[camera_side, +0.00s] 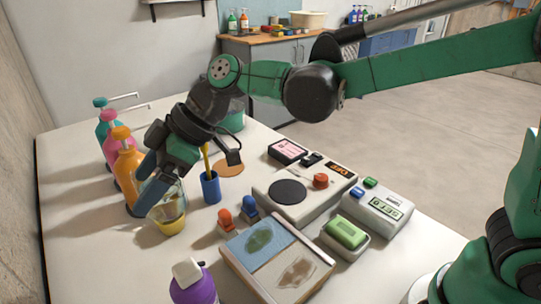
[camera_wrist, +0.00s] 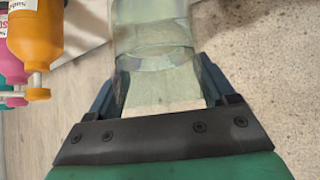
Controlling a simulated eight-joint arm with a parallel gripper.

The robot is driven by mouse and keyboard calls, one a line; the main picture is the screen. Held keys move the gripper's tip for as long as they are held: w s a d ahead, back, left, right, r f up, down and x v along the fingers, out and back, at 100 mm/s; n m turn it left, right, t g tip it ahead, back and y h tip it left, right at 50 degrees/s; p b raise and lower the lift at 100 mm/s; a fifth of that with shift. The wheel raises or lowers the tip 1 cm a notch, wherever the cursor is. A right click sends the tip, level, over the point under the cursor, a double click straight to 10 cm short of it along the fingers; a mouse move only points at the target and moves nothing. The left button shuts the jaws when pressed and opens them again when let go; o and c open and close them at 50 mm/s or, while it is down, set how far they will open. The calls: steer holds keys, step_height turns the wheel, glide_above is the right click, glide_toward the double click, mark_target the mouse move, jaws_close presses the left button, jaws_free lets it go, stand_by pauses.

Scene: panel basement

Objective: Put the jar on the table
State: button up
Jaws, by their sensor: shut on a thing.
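The clear glass jar (camera_side: 170,217) has something yellowish in its lower part. It is at the left front of the white table (camera_side: 110,265). My gripper (camera_side: 163,188) comes down from above and is shut on the jar, with blue fingers at its sides. I cannot tell whether the jar's base touches the table. In the wrist view the jar (camera_wrist: 155,45) runs up from between the fingers of my gripper (camera_wrist: 160,90).
Pump bottles, the orange one (camera_side: 126,170) nearest, stand left of the jar. A blue cup (camera_side: 210,187) stands to its right. A picture board (camera_side: 277,262) and a purple bottle (camera_side: 194,285) are in front. A device with a black disc (camera_side: 289,191) lies right.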

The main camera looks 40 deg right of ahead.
step_height(320, 180, down, 14)
steer(key=shift+f, duration=0.1)
stand_by(0.5)
steer(key=shift+f, duration=0.1)
steer(key=o, duration=1.4)
steer(key=shift+c, duration=0.2)
steer(key=shift+d+r, duration=0.25)
steer(key=shift+r, duration=0.1)
steer(key=v, duration=1.2)
steer(key=s+d+m+t+h, duration=0.1)
steer(key=s+d+m+h, duration=0.1)
steer(key=d+m+h, duration=0.1)
steer(key=s+d+r+m+t+h, duration=0.1)
steer(key=s+d+m+h, duration=0.1)
steer(key=d+m, duration=0.4)
steer(key=s+d+m+t+h, duration=0.2)
steer(key=d+m+h, duration=0.1)
steer(key=d+m, duration=0.2)
steer(key=shift+s+d+r+h, duration=0.3)
steer(key=shift+s+d+r, duration=0.05)
steer(key=shift+d, duration=0.4)
